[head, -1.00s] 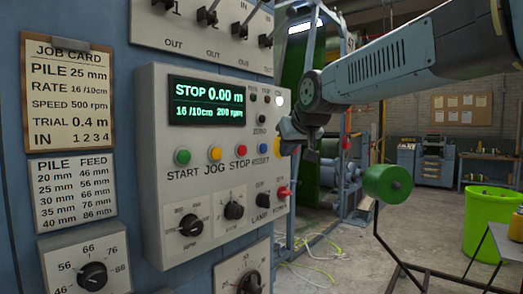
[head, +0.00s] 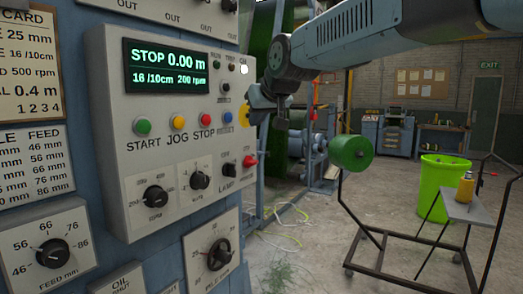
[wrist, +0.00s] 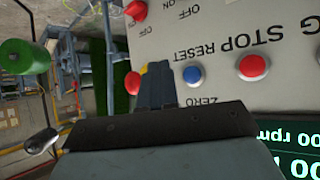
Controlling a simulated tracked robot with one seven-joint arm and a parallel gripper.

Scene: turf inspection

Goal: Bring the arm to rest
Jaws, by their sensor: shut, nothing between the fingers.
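My gripper (head: 281,122) is at the right edge of the control panel (head: 112,172) in the head view, level with its row of buttons. In the wrist view my gripper (wrist: 157,72) points at the panel face near the blue RESET button (wrist: 192,75) and the red STOP button (wrist: 253,67). Its fingers are together with nothing between them. I cannot tell how far the fingertips are from the panel. The panel display (head: 166,67) reads STOP 0.00 m, 16/10cm, 200 rpm. My arm reaches in from the top right.
A green roll (head: 351,153) on a black wheeled frame stands right of my gripper. Beyond it are a lime green bin (head: 440,185) and a yellow bottle (head: 466,187) on a grey shelf. Yellow hose (head: 290,217) lies on the floor.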

